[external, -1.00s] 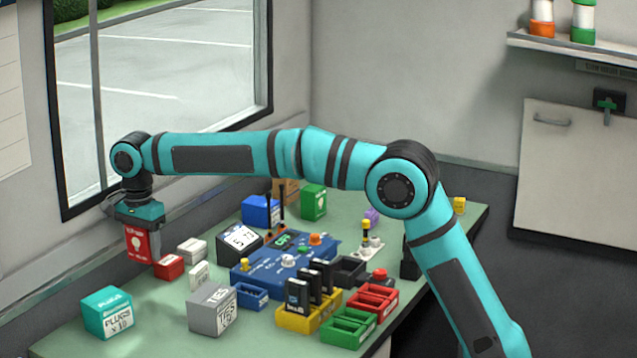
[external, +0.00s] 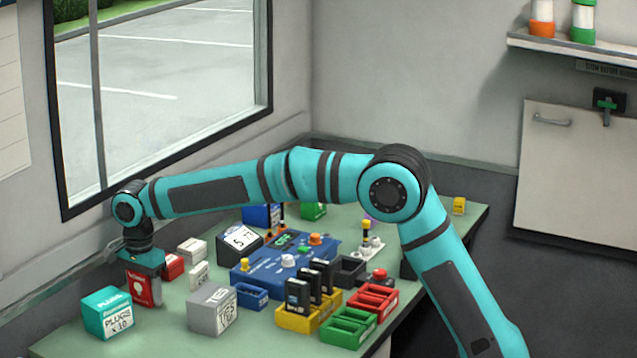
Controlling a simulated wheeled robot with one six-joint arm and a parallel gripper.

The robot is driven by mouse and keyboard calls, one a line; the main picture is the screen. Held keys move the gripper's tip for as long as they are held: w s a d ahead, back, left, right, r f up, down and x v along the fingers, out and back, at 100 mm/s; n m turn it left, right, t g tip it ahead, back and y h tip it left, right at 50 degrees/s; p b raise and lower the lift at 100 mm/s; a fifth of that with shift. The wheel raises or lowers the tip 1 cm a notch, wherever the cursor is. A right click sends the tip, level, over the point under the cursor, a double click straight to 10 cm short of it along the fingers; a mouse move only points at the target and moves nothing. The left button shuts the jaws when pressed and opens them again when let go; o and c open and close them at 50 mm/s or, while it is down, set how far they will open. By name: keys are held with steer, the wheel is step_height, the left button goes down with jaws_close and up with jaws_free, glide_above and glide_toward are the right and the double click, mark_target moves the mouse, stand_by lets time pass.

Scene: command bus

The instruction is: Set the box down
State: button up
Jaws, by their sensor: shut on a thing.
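A red box (external: 144,288) with white lettering is in my gripper (external: 143,268) at the left of the green table (external: 175,322). My gripper points down and is shut on the box's upper part. The box hangs upright at or just above the table top; I cannot tell whether its bottom touches. It is just behind and right of the teal PLUGS box (external: 107,313).
A grey TIES box (external: 212,310) stands to the right. Small red (external: 174,265) and white boxes (external: 192,250) stand close behind. A blue control panel (external: 285,262) and several coloured trays fill the middle. The left front is clearer.

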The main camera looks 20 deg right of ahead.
stand_by(0.3)
steer(key=o, duration=1)
steer(key=shift+f, duration=0.1)
step_height(320, 180, up, 12)
steer(key=shift+r, duration=0.15)
